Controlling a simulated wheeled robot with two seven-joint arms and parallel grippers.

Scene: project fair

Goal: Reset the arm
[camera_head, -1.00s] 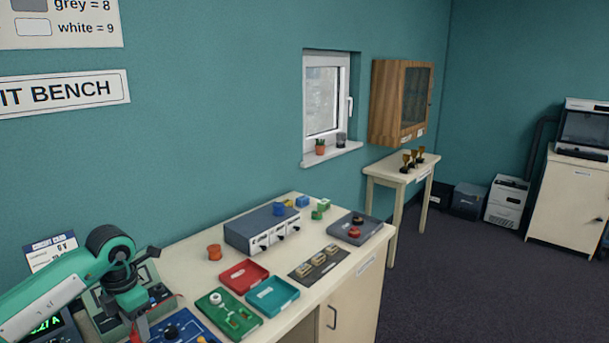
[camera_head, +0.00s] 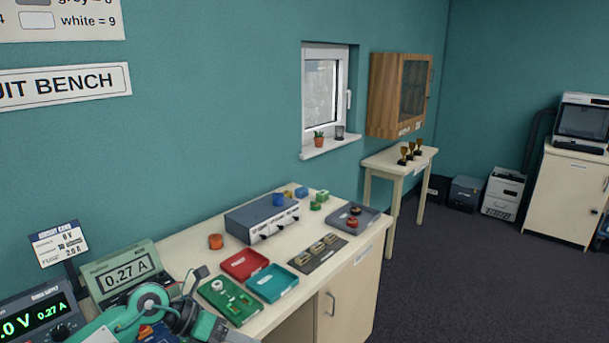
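My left arm (camera_head: 148,303), green with dark joints, shows low at the left front of the workbench. The end of this arm, with my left gripper (camera_head: 208,326), is near the bottom edge of the view, in front of the green circuit board (camera_head: 230,299). Its fingers are partly cut off and too unclear to tell open from shut. I see nothing clearly held. My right gripper is not in view.
The dark floor (camera_head: 460,280) right of the bench is clear.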

